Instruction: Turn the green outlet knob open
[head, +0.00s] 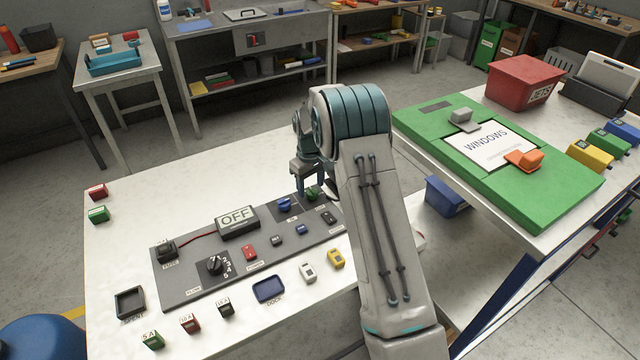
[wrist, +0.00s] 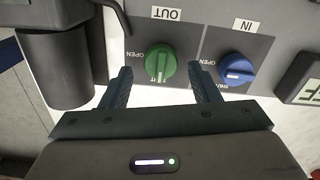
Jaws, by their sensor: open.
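The green outlet knob (wrist: 160,63) sits on a dark plate under an "OUT" label in the wrist view, with "OPEN" printed at its left. Its light mark points roughly down, toward my gripper. My gripper (wrist: 160,76) is open, with one finger on each side of the green knob and no visible contact. In the head view the green knob (head: 312,193) is partly hidden below my gripper (head: 306,186). The blue knob (wrist: 237,69) under the "IN" label is just right of my right finger; it also shows in the head view (head: 284,204).
The grey panel (head: 190,290) also carries an "OFF" display (head: 237,219), a black dial (head: 214,266) and small coloured blocks. A dark cylinder (wrist: 58,70) stands left of my fingers. A green board (head: 560,195) lies on the right table.

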